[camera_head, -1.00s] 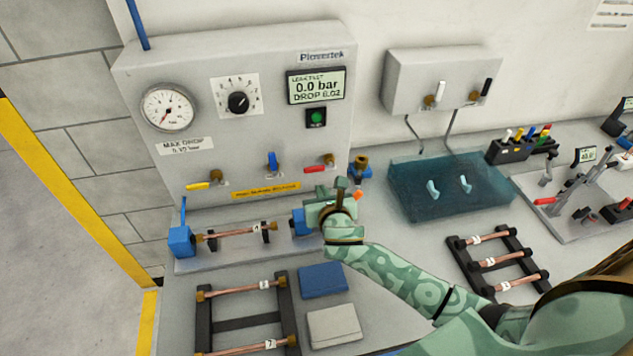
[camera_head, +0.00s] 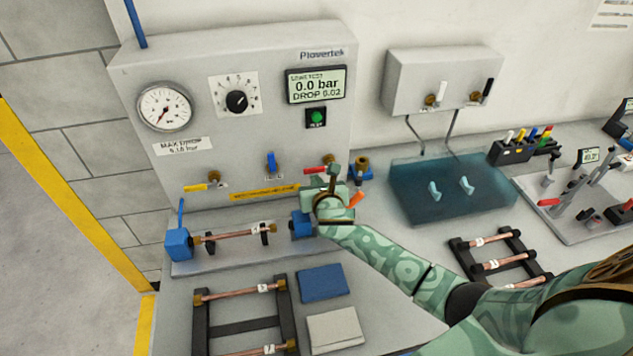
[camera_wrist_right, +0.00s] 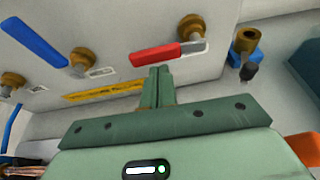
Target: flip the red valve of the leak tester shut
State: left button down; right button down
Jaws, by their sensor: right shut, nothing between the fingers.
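The leak tester (camera_head: 240,140) is a grey panel at the left with a gauge, a dial and a screen reading 0.0 bar. Its red valve handle (camera_head: 313,170) is at the panel's lower right. In the right wrist view the red handle (camera_wrist_right: 155,54) lies nearly level, pointing left from its brass body (camera_wrist_right: 192,28). My right gripper (camera_head: 334,172) is shut and empty, close to the handle in the head view. In the right wrist view its fingertips (camera_wrist_right: 159,70) are just below the handle's right part; I cannot tell whether they touch. My left gripper is not in view.
A blue valve handle (camera_head: 271,161) and a yellow one (camera_head: 196,188) are on the same panel. A brass fitting on a blue base (camera_head: 361,168) stands right of the gripper. A clamped copper tube (camera_head: 235,236) lies below. A blue translucent tank (camera_head: 410,195) is at the right.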

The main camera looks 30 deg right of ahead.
aim_at(321, 167)
jog(key=shift+r+m+p, duration=0.35)
jog(key=shift+m+p, duration=0.1)
jog(key=shift+m, duration=0.05)
jog(key=r+m+y+p, duration=0.1)
jog(key=m, duration=0.1)
jog(key=shift+r+m+t+y+p, duration=0.3)
jog(key=shift+t+y+p, duration=0.05)
jog(key=shift+t+y, duration=0.05)
jog(key=r+m, duration=0.1)
jog(key=m, duration=0.1)
jog(key=m+t+y, duration=0.1)
jog(key=d+r+m+y, duration=0.1)
jog(key=m, duration=0.1)
jog(key=shift+s+r+m+t, duration=0.15)
jog(key=shift+r+m+t, duration=0.15)
jog(key=shift+s+d+r+p, duration=0.2)
jog(key=shift+d+r+p, duration=0.45)
jog(key=shift+d, duration=0.5)
